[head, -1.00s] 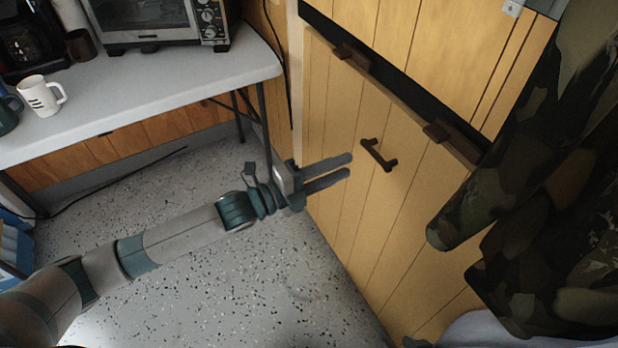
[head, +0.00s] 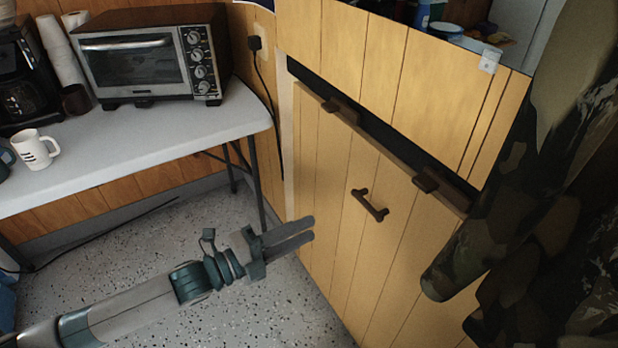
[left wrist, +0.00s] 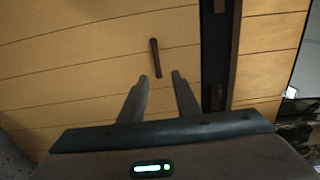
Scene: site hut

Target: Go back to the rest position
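My left gripper (head: 308,229) reaches in from the lower left of the head view, in front of the yellow wooden cabinet door (head: 330,180). Its two fingers are parallel with a gap between them, and nothing is held. In the left wrist view the fingers (left wrist: 160,82) are apart and empty. The dark door handle (head: 370,205) is to the right of the fingertips and apart from them; it also shows in the left wrist view (left wrist: 155,58) beyond the fingertips. The door looks shut. My right gripper is not in view.
A white table (head: 140,150) at the left carries a toaster oven (head: 145,60), a coffee maker (head: 22,80) and a white mug (head: 36,149). A camouflage garment (head: 535,200) hangs at the right. Speckled floor (head: 250,315) is clear below the gripper.

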